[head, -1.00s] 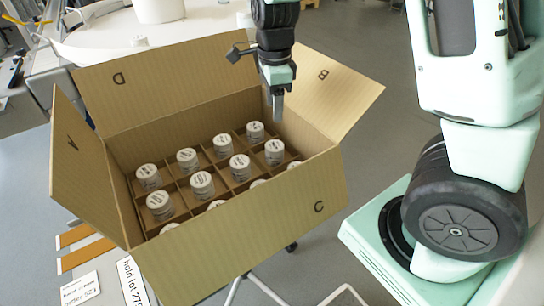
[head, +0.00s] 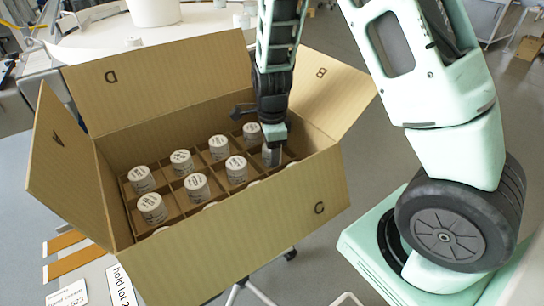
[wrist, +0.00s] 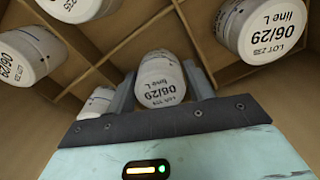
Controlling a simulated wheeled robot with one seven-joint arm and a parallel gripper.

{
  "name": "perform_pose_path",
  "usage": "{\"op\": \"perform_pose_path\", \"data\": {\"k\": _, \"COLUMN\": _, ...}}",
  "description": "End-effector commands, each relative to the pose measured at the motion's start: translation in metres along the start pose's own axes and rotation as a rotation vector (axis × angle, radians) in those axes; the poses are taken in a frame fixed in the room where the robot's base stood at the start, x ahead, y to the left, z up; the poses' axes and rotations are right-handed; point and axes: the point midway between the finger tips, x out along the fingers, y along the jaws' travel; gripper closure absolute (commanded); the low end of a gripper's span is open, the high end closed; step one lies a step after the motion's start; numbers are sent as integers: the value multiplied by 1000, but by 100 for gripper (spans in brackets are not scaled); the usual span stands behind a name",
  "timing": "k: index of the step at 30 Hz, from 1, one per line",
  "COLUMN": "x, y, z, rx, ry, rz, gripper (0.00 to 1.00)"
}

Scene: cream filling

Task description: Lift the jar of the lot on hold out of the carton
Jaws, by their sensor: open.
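The open carton (head: 240,235) has a divider grid with several white-lidded jars standing in its cells, such as one jar (head: 196,186) near the middle. My gripper (head: 271,153) is down inside the carton at its right end. In the wrist view my gripper (wrist: 160,76) is open, with one finger on each side of a jar (wrist: 160,90). That jar's lid reads 06/29, line L and a lot number too small to read surely. Contact with the fingers cannot be told. A neighbouring jar (wrist: 268,30) reads LOT 235 or 23S.
A placard (head: 122,285) beginning "hold lot 2" lies at the lower left, partly hidden by the carton. Raised flaps surround the carton, including flap B (head: 325,88) beside my arm. Cardboard dividers (wrist: 130,38) stand close around the fingers.

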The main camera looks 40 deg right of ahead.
Motion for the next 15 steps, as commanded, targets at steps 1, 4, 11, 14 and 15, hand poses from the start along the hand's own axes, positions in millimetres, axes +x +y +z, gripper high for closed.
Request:
{"op": "perform_pose_path", "data": {"k": 1, "x": 5, "y": 0, "z": 0, "rx": 1, "ry": 0, "rz": 2, "gripper": 48}}
{"op": "perform_pose_path", "data": {"k": 4, "x": 8, "y": 0, "z": 0, "rx": 0, "ry": 0, "rz": 0, "gripper": 48}}
{"op": "perform_pose_path", "data": {"k": 11, "x": 7, "y": 0, "z": 0, "rx": -1, "ry": 0, "rz": -1, "gripper": 62}}
{"op": "perform_pose_path", "data": {"k": 14, "x": 7, "y": 0, "z": 0, "rx": -1, "ry": 0, "rz": 0, "gripper": 78}}
{"op": "perform_pose_path", "data": {"k": 15, "x": 7, "y": 0, "z": 0, "rx": 0, "ry": 0, "rz": -1, "gripper": 78}}
